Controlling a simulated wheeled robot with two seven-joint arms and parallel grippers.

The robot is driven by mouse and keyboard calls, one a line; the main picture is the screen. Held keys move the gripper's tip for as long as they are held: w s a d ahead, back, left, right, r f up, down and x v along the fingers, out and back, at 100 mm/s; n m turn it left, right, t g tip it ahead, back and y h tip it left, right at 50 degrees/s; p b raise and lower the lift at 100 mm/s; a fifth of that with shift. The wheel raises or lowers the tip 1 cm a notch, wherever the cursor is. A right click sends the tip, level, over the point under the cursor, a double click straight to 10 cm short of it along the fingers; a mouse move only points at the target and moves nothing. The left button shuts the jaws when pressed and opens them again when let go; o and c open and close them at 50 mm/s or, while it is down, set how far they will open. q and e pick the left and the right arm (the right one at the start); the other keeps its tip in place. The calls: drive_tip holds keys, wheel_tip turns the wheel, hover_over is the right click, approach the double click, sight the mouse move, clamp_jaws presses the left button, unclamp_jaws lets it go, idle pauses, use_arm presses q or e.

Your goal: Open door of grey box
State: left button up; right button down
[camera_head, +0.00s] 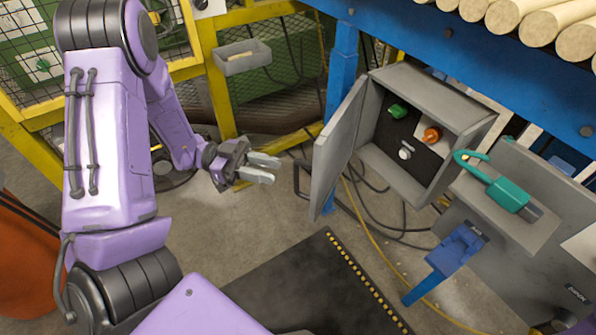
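The grey box (383,152) is at the right of centre, beside a blue post. Its door (338,147) stands swung open to the left, with a dark handle (301,180) on its outer side. Inside show a green knob (397,111), an orange knob (431,135) and a white knob (405,153). My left gripper (268,169) is to the left of the door, apart from it. Its two pale fingers are spread with nothing between them. My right gripper is not in view.
A teal padlock-shaped tool (506,193) lies on a grey shelf right of the box. A blue bracket (455,250) is below it. Round wooden bars (508,15) lie above. Yellow fencing (205,70) stands behind my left arm. Cables and a dark mat (300,285) are on the floor.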

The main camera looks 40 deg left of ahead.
sight(297, 188)
use_arm(q)
drive_tip(key=x, duration=0.7)
drive_tip(key=shift+d+b, duration=0.2)
drive_tip(key=shift+b, duration=0.15)
clamp_jaws()
